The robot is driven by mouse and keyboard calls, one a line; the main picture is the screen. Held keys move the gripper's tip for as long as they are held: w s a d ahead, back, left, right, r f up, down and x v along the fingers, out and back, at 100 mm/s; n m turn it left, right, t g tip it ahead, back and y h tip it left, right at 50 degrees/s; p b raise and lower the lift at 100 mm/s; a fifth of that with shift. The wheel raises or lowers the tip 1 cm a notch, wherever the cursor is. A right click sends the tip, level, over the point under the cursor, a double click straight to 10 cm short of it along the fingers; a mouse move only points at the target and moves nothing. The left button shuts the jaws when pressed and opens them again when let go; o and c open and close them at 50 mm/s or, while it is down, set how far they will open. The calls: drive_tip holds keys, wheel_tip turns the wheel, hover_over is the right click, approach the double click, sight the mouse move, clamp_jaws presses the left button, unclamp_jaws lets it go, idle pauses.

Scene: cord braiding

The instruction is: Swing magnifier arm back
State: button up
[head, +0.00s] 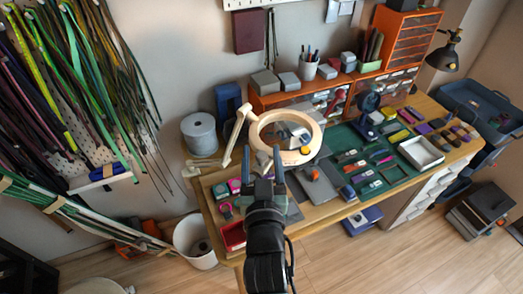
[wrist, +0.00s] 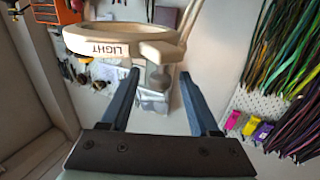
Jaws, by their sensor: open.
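The magnifier (head: 292,157) is a cream ring with a round opening, hanging over the left half of the workbench. Its jointed cream arm (head: 238,130) rises on the left side of the ring. My gripper (head: 262,153) is open, in front of the ring's lower left in the head view. Its two blue fingers also show in the wrist view (wrist: 158,73), apart and with nothing gripped. Whether they touch the magnifier, I cannot tell.
The wooden workbench (head: 462,152) carries a green mat (head: 341,136), a white tray (head: 421,152) and many small items. A grey spool (head: 199,133) stands left of the magnifier arm. Cords (head: 75,75) hang at left. A white bin (head: 195,242) stands on the floor.

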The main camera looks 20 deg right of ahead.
drive_tip(key=shift+w+d, duration=0.1)
drive_tip(key=shift+w, duration=0.2)
clamp_jaws()
idle(1.3)
